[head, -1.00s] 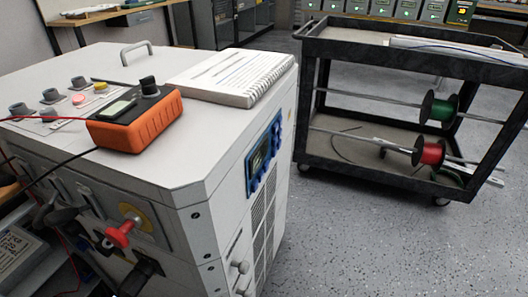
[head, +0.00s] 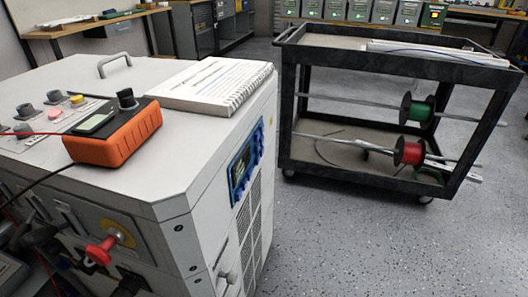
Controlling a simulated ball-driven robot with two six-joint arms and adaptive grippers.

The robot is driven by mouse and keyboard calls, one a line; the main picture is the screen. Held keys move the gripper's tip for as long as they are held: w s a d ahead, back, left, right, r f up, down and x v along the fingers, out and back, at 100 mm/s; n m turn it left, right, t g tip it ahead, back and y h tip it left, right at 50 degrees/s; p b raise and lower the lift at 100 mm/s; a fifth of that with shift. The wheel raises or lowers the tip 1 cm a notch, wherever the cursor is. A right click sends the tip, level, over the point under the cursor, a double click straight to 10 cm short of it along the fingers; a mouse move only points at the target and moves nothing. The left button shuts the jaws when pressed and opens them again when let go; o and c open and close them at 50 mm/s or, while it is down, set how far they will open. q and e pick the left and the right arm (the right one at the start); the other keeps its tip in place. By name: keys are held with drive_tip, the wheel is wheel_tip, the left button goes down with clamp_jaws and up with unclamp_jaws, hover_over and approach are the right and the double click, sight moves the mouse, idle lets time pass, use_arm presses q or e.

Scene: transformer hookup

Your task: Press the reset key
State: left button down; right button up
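A white cabinet (head: 160,185) fills the left of the head view. A blue-framed panel (head: 243,172) with a small dark display is set in its right side face, seen at a steep angle; its keys are too small to make out. On the cabinet top are a yellow button (head: 77,100), a pink button (head: 56,115) and several grey knobs (head: 53,97). I cannot tell which control is the reset key. A red rotary handle (head: 101,250) sticks out of the front face. Neither of my grippers is in view.
An orange meter (head: 118,138) with leads and a spiral notebook (head: 208,84) lie on the cabinet top. A black cart (head: 372,184) with green (head: 417,110) and red (head: 408,150) wire spools stands to the right. Speckled floor (head: 345,245) between and in front is clear.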

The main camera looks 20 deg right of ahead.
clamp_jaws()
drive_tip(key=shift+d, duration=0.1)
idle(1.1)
